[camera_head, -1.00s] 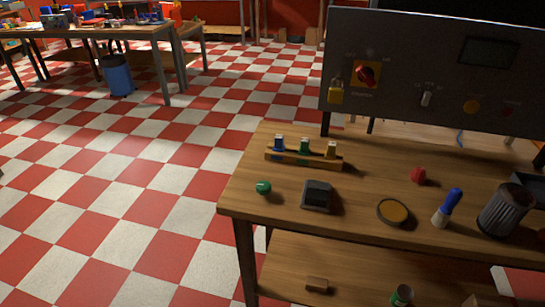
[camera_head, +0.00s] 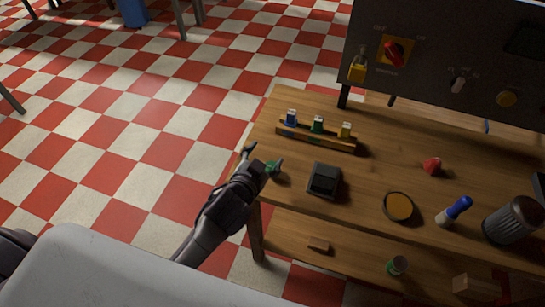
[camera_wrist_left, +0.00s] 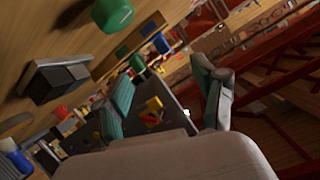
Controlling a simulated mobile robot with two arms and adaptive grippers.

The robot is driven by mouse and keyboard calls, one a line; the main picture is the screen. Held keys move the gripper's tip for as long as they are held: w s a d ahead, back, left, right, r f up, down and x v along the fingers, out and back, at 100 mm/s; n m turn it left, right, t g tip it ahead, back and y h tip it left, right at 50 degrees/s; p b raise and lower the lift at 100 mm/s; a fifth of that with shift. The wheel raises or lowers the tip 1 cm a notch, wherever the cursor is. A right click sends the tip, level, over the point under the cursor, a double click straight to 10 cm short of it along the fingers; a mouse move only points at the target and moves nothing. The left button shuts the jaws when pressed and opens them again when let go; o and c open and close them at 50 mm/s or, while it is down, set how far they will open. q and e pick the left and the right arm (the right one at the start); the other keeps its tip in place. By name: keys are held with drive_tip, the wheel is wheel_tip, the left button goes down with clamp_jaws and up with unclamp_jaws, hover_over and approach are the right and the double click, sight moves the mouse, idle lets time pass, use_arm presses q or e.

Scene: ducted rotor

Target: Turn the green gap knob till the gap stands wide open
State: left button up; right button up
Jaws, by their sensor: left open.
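The green knob (camera_head: 272,167) sits at the left front corner of the wooden table, left of a small dark box with a sloped face (camera_head: 324,181). My left gripper (camera_head: 264,158) is at that corner, open, its fingers close to the knob and partly hiding it. In the left wrist view the knob (camera_wrist_left: 113,14) shows large at the top, beyond and to one side of the open fingers (camera_wrist_left: 165,95), not between them. The dark box (camera_wrist_left: 55,80) is beside it there. Whether a finger touches the knob I cannot tell. My right gripper is not in view.
A wooden rack (camera_head: 315,137) with blue, green and yellow pieces stands behind the knob. A grey panel (camera_head: 450,60) with a red switch (camera_head: 394,53) rises at the back. A red piece (camera_head: 432,166), a round yellow-topped disc (camera_head: 398,206) and a ribbed cup (camera_head: 512,220) stand to the right.

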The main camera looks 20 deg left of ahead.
use_arm(q)
drive_tip(key=w+d+r+m+t+h, duration=0.1)
drive_tip(key=w+d+r+m+h, duration=0.2)
drive_tip(key=d+r+m+h, duration=1.5)
drive_tip(key=s+d+r+m+g+h, duration=0.1)
drive_tip(key=s+d+r+m+g, duration=0.25)
drive_tip(key=g, duration=0.25)
drive_tip(key=m+g+y+p, duration=0.2)
drive_tip(key=m+g+y, duration=0.7)
drive_tip(key=y, duration=1)
hover_over(271, 166)
wheel_tip(271, 166, down, 15)
wheel_tip(271, 166, down, 12)
drive_tip(key=p, duration=0.3)
drive_tip(key=shift+f, duration=0.75)
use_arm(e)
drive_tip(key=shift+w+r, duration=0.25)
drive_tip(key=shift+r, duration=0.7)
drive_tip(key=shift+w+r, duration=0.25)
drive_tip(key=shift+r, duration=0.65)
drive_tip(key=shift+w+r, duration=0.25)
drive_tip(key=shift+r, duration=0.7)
